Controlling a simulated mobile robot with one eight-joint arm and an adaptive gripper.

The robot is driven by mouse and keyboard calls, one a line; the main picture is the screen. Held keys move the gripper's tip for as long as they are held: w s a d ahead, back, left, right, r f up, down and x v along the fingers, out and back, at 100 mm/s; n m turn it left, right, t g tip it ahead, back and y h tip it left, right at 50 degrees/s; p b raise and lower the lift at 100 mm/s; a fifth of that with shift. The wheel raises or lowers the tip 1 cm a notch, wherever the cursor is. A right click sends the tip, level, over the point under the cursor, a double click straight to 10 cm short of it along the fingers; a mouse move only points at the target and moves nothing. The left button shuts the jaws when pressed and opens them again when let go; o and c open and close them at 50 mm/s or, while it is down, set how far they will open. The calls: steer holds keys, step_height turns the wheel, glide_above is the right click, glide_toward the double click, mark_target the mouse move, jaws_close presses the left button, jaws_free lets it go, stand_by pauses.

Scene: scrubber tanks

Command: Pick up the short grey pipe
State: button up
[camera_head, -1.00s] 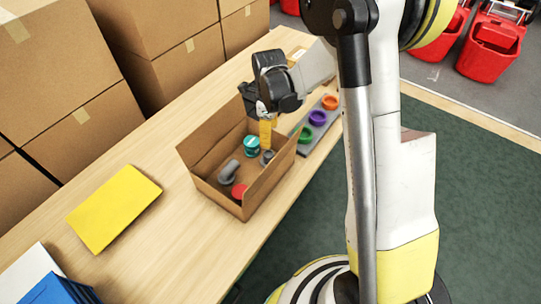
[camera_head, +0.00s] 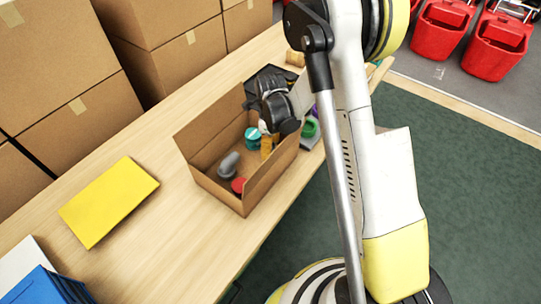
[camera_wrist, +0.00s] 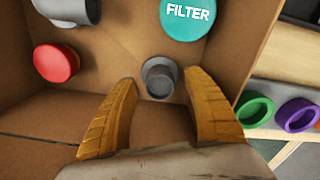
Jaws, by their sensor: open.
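The short grey pipe (camera_wrist: 160,77) stands inside the cardboard box, near one wall. In the wrist view it lies just beyond and between my two yellow fingertips, with a dark open top. My gripper (camera_wrist: 163,92) is open and empty; no finger visibly touches the pipe. In the head view my gripper (camera_head: 267,146) reaches down into the box (camera_head: 233,197), and the short pipe is hidden there. A grey bent pipe (camera_head: 229,164) lies further left in the box; it also shows in the wrist view (camera_wrist: 68,12).
A red cap (camera_wrist: 56,63) and a teal filter (camera_wrist: 188,15) share the box. Box walls rise close around my fingers. Green (camera_wrist: 254,109) and purple (camera_wrist: 297,115) rings sit outside it. A yellow folder (camera_head: 109,201) lies on the table, with bare wood around it.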

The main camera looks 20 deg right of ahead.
steer(key=shift+r, duration=0.1)
steer(key=c, duration=1.2)
steer(key=shift+c, duration=0.2)
steer(key=shift+r, duration=0.1)
